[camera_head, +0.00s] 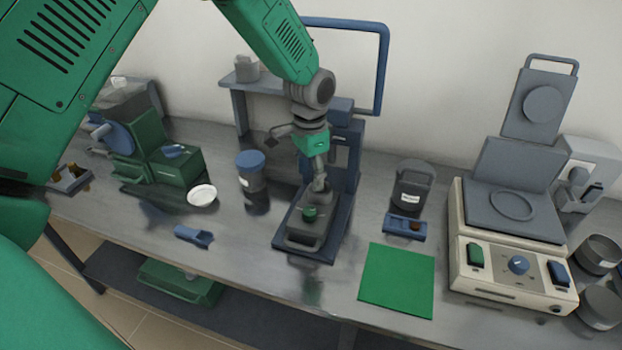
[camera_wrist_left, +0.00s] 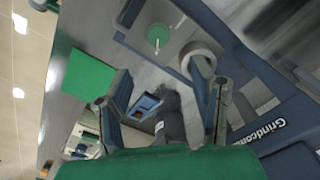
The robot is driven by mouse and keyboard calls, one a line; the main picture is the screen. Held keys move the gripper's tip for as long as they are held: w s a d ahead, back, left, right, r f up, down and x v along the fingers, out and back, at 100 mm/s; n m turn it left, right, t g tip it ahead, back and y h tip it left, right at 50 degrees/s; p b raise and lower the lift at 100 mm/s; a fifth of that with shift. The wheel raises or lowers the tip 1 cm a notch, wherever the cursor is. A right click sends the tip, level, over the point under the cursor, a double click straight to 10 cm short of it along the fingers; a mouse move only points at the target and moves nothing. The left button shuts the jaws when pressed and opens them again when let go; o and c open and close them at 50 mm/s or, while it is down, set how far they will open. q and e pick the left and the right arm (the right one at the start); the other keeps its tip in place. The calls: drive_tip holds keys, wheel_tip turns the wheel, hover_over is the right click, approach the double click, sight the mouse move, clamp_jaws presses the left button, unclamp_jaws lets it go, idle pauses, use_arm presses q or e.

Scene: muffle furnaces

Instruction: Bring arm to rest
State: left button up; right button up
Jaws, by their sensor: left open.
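My left arm (camera_head: 285,45) reaches in from the upper left and hangs down over the bench in front of a blue stand. My left gripper (camera_head: 319,180) points down above a grey block with a green knob (camera_head: 310,212), on the stand's blue base. The gripper looks small and partly blends with the stand. In the left wrist view, the two fingers of the gripper (camera_wrist_left: 163,95) are spread apart, with nothing seen held between them. The green knob (camera_wrist_left: 158,37) shows beyond the fingertips. My right gripper is not in view.
The blue stand (camera_head: 346,150) rises close beside the gripper. A blue-lidded jar (camera_head: 251,172) and a white dish (camera_head: 202,195) stand left. Right are a dark container (camera_head: 413,185), a small blue tray (camera_head: 405,227), a green mat (camera_head: 397,280) and a beige heating device (camera_head: 510,265).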

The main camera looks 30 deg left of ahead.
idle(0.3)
